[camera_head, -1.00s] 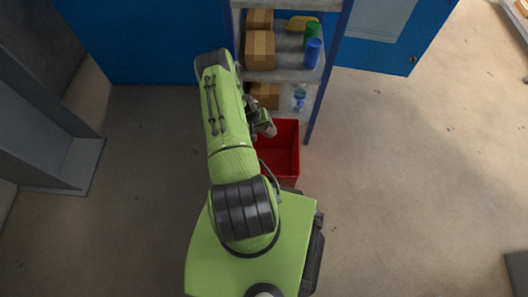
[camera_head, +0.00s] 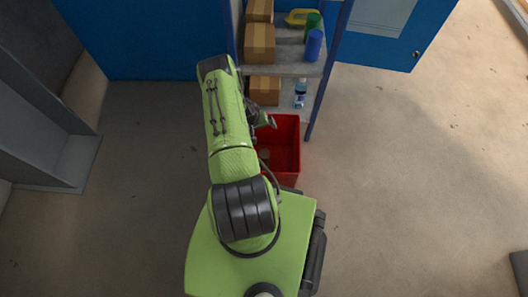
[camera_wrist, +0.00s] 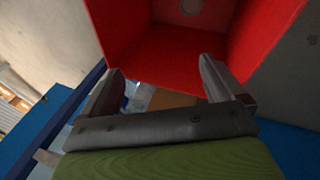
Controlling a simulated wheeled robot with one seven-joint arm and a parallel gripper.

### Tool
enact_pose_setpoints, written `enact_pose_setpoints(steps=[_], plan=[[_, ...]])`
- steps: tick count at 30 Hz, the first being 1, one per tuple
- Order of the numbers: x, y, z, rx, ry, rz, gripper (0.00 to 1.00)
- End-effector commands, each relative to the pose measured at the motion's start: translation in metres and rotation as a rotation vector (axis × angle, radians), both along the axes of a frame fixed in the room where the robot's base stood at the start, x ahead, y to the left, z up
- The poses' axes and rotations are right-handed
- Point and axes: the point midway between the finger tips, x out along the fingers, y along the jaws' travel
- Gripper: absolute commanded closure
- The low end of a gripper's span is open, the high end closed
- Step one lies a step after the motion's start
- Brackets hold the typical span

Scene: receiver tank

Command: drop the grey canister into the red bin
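The red bin (camera_head: 291,150) stands on the floor in front of the shelf; it also fills the top of the wrist view (camera_wrist: 265,35). A small grey round shape, seemingly the grey canister (camera_wrist: 190,7), lies inside the bin in the wrist view, cut by the top edge. In the head view a greyish patch (camera_head: 265,154) shows at the bin's left inside, partly hidden by my arm. My gripper (camera_wrist: 161,66) is open, with nothing between its fingers. In the head view my gripper (camera_head: 268,121) is at the bin's back left edge, mostly hidden by my arm.
A shelf (camera_head: 290,68) behind the bin holds cardboard boxes (camera_head: 260,42), a blue cylinder (camera_head: 314,45), a green cylinder (camera_head: 313,22), a yellow item (camera_head: 298,17) and a bottle (camera_head: 300,93). A grey metal structure (camera_head: 50,150) stands at left.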

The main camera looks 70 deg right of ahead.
Motion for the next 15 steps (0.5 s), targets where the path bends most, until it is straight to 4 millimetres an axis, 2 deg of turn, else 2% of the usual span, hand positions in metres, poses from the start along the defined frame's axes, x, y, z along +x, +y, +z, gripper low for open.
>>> enact_pose_setpoints(steps=[5, 8, 15], plan=[[0.0, 0.001, 0.0, 0.004, 0.0, 0.0, 0.05], [0.003, 0.003, 0.01, 0.002, -0.001, 0.001, 0.05], [0.018, 0.02, 0.072, 0.001, -0.002, 0.002, 0.05]])
